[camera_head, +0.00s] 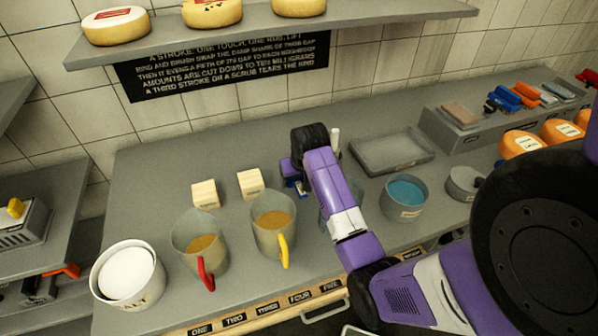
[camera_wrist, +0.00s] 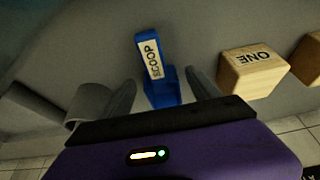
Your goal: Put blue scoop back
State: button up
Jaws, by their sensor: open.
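The blue scoop (camera_wrist: 163,88) lies on the grey counter in the wrist view, its handle with a white SCOOP label pointing away from my gripper. In the head view only a small blue part (camera_head: 303,188) shows beneath my gripper. My gripper (camera_head: 294,182) is open, low over the counter, right of the wooden blocks. In the wrist view the two dark fingers of my gripper (camera_wrist: 161,84) stand on either side of the scoop's near end. I cannot tell whether they touch it.
Two wooden blocks (camera_head: 205,194) (camera_head: 250,183) stand nearby; one marked ONE (camera_wrist: 252,72) is close to a finger. Yellow-handled (camera_head: 274,224) and red-handled (camera_head: 201,243) jugs stand in front. A blue-filled pot (camera_head: 404,197) and grey tray (camera_head: 391,151) are right. A shelf (camera_head: 350,16) hangs above.

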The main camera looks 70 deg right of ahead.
jog(key=b+v, duration=0.1)
jog(key=v, duration=1)
jog(key=shift+s, duration=0.1)
